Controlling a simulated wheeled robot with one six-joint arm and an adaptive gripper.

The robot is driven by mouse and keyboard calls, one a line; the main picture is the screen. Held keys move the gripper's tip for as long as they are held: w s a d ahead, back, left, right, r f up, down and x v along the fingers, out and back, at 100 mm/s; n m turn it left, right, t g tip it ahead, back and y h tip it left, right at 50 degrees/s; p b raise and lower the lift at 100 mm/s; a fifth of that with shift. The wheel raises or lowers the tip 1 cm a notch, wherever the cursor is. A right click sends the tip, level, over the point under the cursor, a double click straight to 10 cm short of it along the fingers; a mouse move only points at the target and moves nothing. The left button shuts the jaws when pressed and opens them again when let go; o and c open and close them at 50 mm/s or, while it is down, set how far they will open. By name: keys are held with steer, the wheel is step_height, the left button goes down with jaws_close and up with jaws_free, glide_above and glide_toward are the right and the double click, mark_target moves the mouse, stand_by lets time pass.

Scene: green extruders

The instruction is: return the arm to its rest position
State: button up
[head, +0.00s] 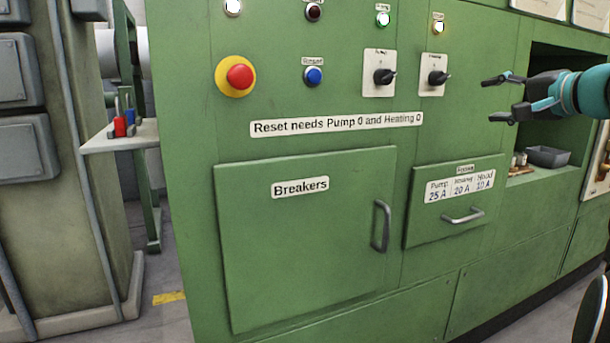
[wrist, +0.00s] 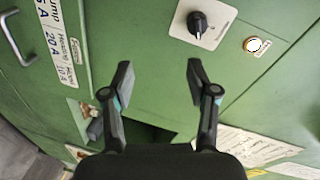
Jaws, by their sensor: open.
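My gripper (head: 492,99) is at the right of the head view, in front of the green cabinet (head: 290,150) and beside the dark alcove. Its two fingers are apart with nothing between them. In the wrist view my gripper (wrist: 158,80) also shows open and empty, with green panel behind it. My arm comes in from the right edge of the head view. Two black rotary switches, the left one (head: 383,77) and the right one (head: 437,77), sit on white plates left of my gripper. One switch (wrist: 198,23) shows in the wrist view, apart from the fingers.
The Breakers door (head: 300,235) and the fuse drawer (head: 450,203) look shut; their handles stick out. A grey bin (head: 548,156) stands on the alcove ledge below my gripper. A red emergency button (head: 239,77) is at left. A shelf (head: 120,140) with small tools juts out further left.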

step_height(320, 180, down, 11)
steer(key=s+d+g+h, duration=0.1)
steer(key=g+h, duration=0.1)
steer(key=g, duration=0.1)
steer(key=s+a+f+n+g+h, duration=0.1)
steer(key=s+a+f+g, duration=0.2)
steer(key=f, duration=0.4)
steer(key=s+a+f+g, duration=0.1)
steer(key=s+a+f, duration=0.3)
steer(key=f, duration=0.2)
steer(key=s+a+f+n+g+h, duration=0.1)
steer(key=s+a+f+n+g, duration=0.2)
steer(key=s+a+f+n, duration=0.7)
steer(key=s+a+f, duration=0.5)
steer(key=s+a, duration=0.3)
steer(key=a, duration=0.1)
steer(key=shift+s, duration=0.25)
